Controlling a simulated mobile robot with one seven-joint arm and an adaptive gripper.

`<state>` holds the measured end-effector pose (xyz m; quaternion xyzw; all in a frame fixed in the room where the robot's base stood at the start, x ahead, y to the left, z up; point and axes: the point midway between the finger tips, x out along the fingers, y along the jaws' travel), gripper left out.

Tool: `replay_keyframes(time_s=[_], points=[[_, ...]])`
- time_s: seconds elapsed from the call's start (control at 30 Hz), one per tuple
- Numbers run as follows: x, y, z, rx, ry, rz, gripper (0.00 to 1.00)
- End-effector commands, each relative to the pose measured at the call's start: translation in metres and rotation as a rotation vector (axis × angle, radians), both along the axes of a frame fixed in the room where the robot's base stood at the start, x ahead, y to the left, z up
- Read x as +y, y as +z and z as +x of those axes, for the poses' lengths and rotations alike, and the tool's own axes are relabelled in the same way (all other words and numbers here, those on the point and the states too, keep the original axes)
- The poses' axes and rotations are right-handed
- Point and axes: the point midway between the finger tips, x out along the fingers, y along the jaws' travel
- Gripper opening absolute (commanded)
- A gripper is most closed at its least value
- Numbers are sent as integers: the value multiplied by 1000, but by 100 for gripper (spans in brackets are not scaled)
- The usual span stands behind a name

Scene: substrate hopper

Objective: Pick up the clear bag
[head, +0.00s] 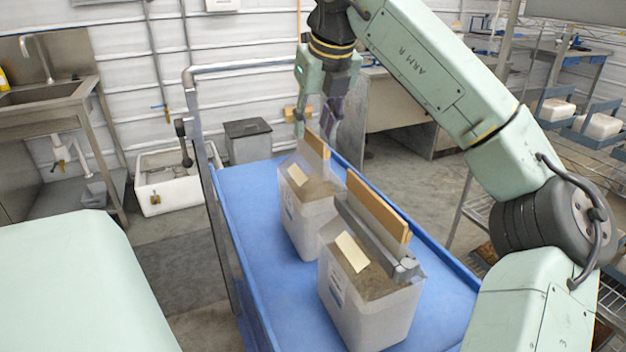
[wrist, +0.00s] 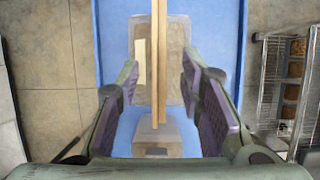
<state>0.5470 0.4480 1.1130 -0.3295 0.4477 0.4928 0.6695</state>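Two clear bags of brownish substrate stand upright on a blue cart. The far clear bag (head: 307,220) has a wooden slat (head: 316,157) along its top, and the near clear bag (head: 365,305) has a wooden slat and a grey bar on top. My gripper (head: 317,128) is open and empty above the far bag. In the wrist view, my gripper (wrist: 160,75) points down with its purple-padded fingers on either side of the wooden slat (wrist: 159,50). The fingers look apart from it. A clear bag (wrist: 176,60) shows beneath the slat.
The blue cart (head: 240,200) has raised edges and a grey handle rail (head: 240,69) at its far left. A lidded grey bin (head: 248,140) and a white basin (head: 167,183) stand beyond it. Bare blue surface shows around the bags.

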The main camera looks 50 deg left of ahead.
Motion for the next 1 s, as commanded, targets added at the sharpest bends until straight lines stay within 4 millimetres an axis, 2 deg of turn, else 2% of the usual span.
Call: replay_keyframes(time_s=[0.17,0.4,0.5,1.0], points=[[3,-12,0,2,3,0,35],[11,-44,2,3,3,0,35],[14,-52,3,3,2,0,35],[15,-56,4,1,1,0,35]])
